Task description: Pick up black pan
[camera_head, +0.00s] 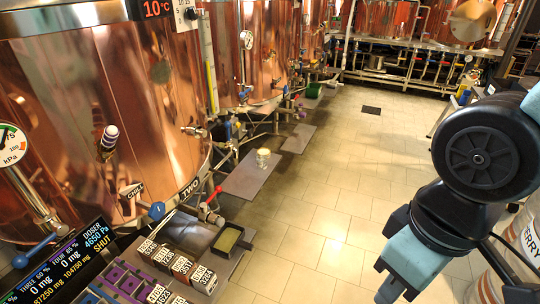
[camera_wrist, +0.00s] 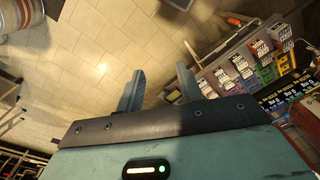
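I cannot pick out a black pan for certain in either view. A dark, shallow, shiny tray-like surface (camera_head: 188,233) lies at the near bench, partly hidden behind a row of labelled blocks; I cannot tell if it is the pan. My gripper (camera_wrist: 160,69) is open in the wrist view, its two teal fingers apart with floor tiles showing between them. It holds nothing. In the head view my arm hangs at the right over the floor, well apart from the bench, with its fingertips not clearly shown.
Labelled blocks (camera_head: 182,268) and lit displays (camera_head: 68,262) crowd the near left. A small greenish-topped box (camera_head: 228,239) stands beside them. A glass jar (camera_head: 263,158) sits on a grey plate (camera_head: 244,180). Copper vessels (camera_head: 110,100) line the left. The tiled floor (camera_head: 325,190) is clear.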

